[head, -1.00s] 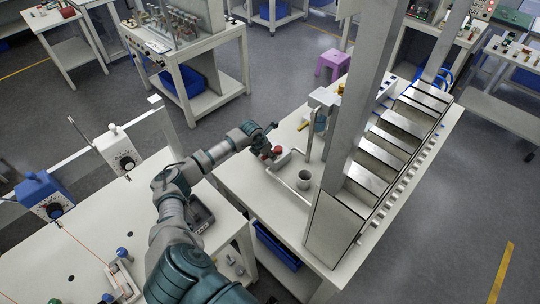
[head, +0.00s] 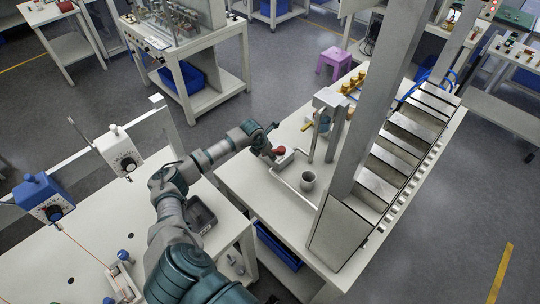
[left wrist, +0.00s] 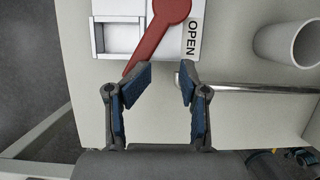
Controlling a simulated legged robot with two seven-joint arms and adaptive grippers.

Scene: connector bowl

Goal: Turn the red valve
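The red valve (head: 280,150) sits on a white block at the near left part of the table with the metal machine. In the left wrist view the red valve (left wrist: 162,32) is a lever with a round hub, its handle slanting down to the left, beside a label reading OPEN (left wrist: 192,38). My left gripper (head: 268,142) is over the valve. In the wrist view my left gripper (left wrist: 161,82) is open, its two blue-padded fingers apart with nothing between them. The handle's tip is just beyond the left finger; I cannot tell whether they touch. My right gripper is not in view.
A grey cup (head: 308,181) stands right of the valve and also shows in the wrist view (left wrist: 290,40). A tall stepped metal machine (head: 385,165) stands further right. A white workbench (head: 100,240) lies at left.

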